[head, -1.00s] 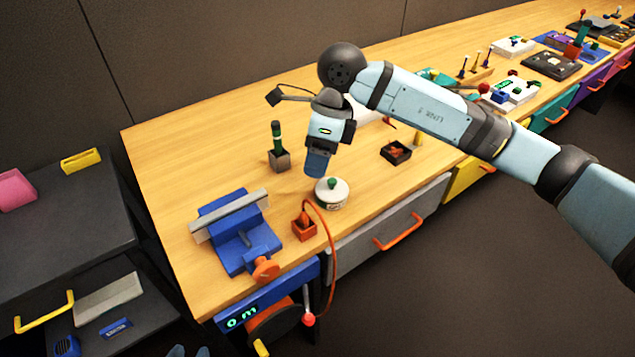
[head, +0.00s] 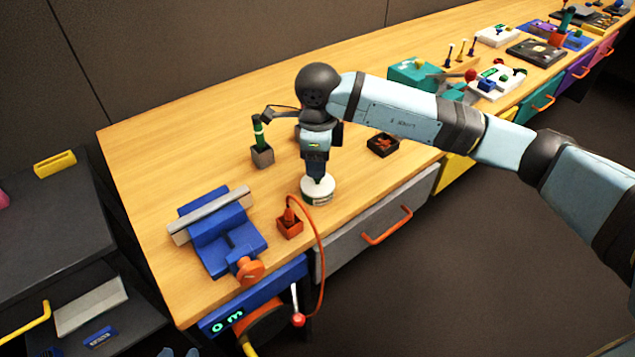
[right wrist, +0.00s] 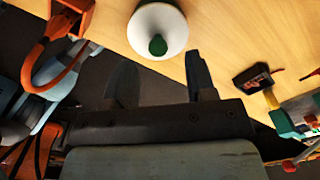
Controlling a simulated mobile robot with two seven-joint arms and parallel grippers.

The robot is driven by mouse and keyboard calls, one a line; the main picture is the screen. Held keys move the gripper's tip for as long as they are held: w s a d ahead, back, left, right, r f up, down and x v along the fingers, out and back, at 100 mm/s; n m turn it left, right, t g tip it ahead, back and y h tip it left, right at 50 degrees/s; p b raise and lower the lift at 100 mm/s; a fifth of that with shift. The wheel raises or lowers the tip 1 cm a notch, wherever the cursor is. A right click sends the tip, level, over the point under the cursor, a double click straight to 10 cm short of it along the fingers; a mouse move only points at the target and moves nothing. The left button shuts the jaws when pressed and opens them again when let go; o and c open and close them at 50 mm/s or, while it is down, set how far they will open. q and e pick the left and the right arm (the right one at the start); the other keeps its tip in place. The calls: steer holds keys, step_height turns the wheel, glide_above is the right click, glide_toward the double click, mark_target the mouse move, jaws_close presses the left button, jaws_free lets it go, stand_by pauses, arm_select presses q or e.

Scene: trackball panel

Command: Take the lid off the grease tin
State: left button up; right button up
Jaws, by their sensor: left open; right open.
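The grease tin (head: 318,196) is a round white tin standing on the wooden bench near its front edge. Its white lid (right wrist: 150,22) has a green knob (right wrist: 158,45) in the middle. My right gripper (head: 316,178) points down just over the tin and hides most of the knob in the head view. In the right wrist view its two fingers (right wrist: 161,78) are apart with nothing between them. The knob lies just beyond the gap, in line with it.
An orange holder (head: 290,228) with a red cable stands close in front of the tin. A blue vise (head: 222,240) is to the left. A grey holder (head: 262,157) with a green-handled tool stands behind. A black tray (head: 383,145) is to the right. Bare bench lies behind the vise.

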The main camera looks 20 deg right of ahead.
mark_target(318, 180)
step_height(318, 180, down, 4)
steer(key=shift+s+f, duration=0.1)
steer(key=shift+f, duration=0.15)
jaws_close()
steer(key=shift+r, duration=0.15)
